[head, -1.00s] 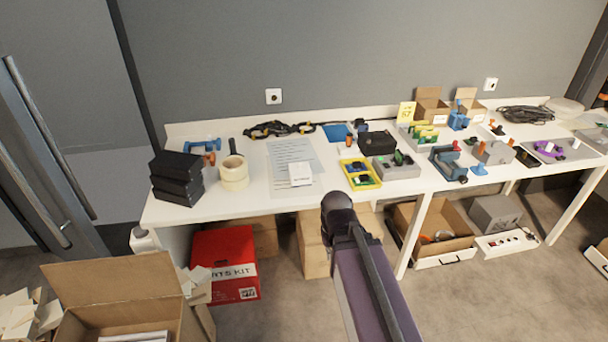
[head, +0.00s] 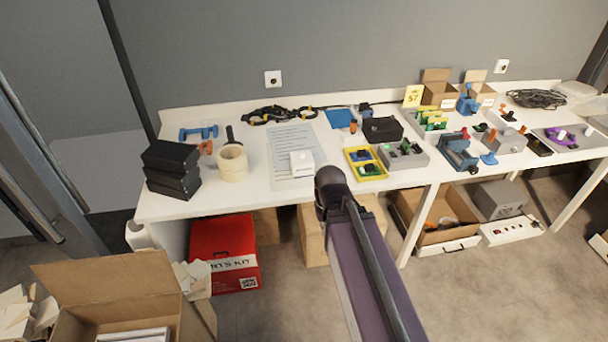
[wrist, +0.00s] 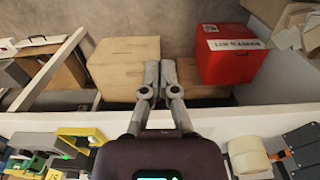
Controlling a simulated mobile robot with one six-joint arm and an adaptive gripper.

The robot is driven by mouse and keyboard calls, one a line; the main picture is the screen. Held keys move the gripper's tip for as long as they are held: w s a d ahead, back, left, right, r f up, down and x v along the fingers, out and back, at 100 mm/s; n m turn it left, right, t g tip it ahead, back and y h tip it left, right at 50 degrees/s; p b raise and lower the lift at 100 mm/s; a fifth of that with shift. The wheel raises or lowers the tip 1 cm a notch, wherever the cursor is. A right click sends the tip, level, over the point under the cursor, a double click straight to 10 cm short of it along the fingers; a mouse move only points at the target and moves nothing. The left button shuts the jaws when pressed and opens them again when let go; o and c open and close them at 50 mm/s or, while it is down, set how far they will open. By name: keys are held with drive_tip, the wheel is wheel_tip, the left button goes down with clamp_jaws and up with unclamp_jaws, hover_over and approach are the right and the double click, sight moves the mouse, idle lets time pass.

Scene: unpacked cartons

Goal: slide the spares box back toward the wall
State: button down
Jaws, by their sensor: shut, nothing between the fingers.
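I see no box with a legible spares label, so I cannot tell for certain which one it is. A plain cardboard box (head: 313,238) stands under the table, partly behind my arm; it also shows in the wrist view (wrist: 118,70). Left of it is a red box (head: 222,238) with a white kit label, also in the wrist view (wrist: 226,68). On the table are a small white box (head: 302,163) on a paper sheet and a black box (head: 382,130). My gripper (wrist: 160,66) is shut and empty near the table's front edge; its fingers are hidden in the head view.
The white table (head: 250,200) has its back edge along the grey wall. Black boxes (head: 172,170), tape rolls (head: 232,163) and a yellow tray (head: 350,155) stand on it. An open carton (head: 110,290) is on the floor at front left.

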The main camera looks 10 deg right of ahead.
drive_tip(key=shift+w, duration=0.1)
drive_tip(key=t+p, duration=0.3)
approach(302, 179)
drive_tip(key=s+r, duration=0.3)
drive_tip(key=s, duration=0.2)
drive_tip(key=shift+f, duration=0.25)
drive_tip(key=shift+w+f, duration=0.1)
drive_tip(key=shift+f, duration=0.1)
drive_tip(key=b+x, duration=1)
drive_tip(key=shift+w, duration=0.1)
drive_tip(key=shift+w+r+p, duration=0.25)
drive_tip(key=shift+w+p, duration=0.05)
drive_tip(key=shift+w, duration=1.7)
